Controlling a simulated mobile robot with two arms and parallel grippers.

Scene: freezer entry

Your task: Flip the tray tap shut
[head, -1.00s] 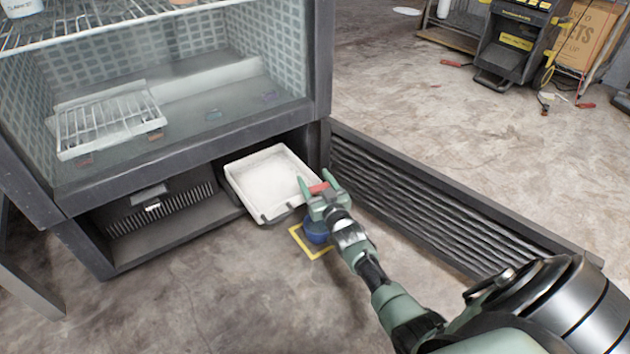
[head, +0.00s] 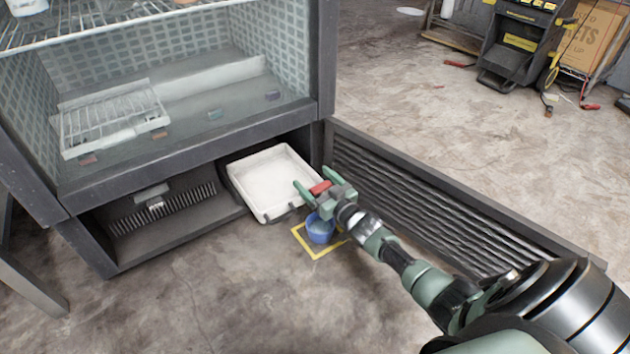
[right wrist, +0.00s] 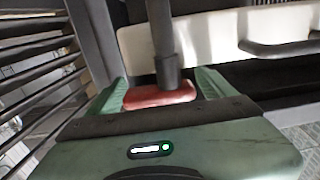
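The white drain tray (head: 264,205) sits low at the front of the cabinet. The tray tap's red lever (head: 320,187) is at its front right corner. My right gripper (head: 314,180) is there with its fingers spread, one on either side of the red lever. In the right wrist view the red lever (right wrist: 160,96) lies crosswise between the two fingers (right wrist: 162,88), below a dark upright pipe (right wrist: 163,45). Whether the fingers touch the lever is unclear. The tap's body is mostly hidden by the gripper. My left gripper is not in view.
A blue bucket (head: 320,231) stands under my right gripper inside a yellow floor square (head: 318,256). A dark louvred panel (head: 430,195) stands close on the right. The cabinet's frame (head: 180,165) rises behind the tray. The floor in front is clear.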

